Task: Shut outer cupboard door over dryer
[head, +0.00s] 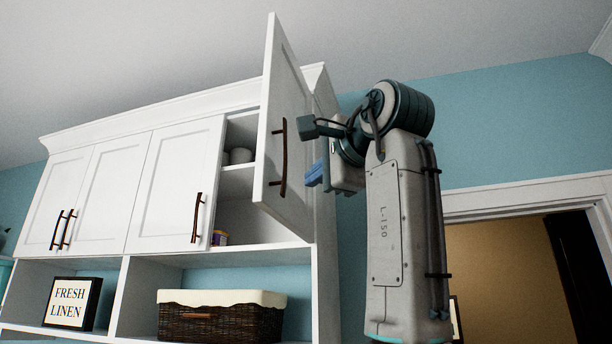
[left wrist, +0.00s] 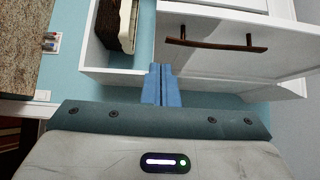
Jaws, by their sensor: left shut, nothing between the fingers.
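The white outer cupboard door (head: 290,92) stands open at the right end of the upper cabinets, swung outward with its outer face towards the right. Its dark bar handle (head: 282,157) is near the free edge; the handle also shows in the left wrist view (left wrist: 215,44). My left gripper (head: 316,173) has blue fingers, held together and empty. It is on the outer-face side of the door, to the right of the handle. In the left wrist view the fingertips (left wrist: 161,74) appear near the door's edge; contact cannot be told. My right gripper is not in view.
The open cupboard (head: 238,185) shows shelves with a few small items. Closed cabinet doors (head: 172,185) lie to its left. A wicker basket (head: 218,324) and a FRESH LINEN sign (head: 72,303) stand on the shelf below. A doorway (head: 510,270) is at right.

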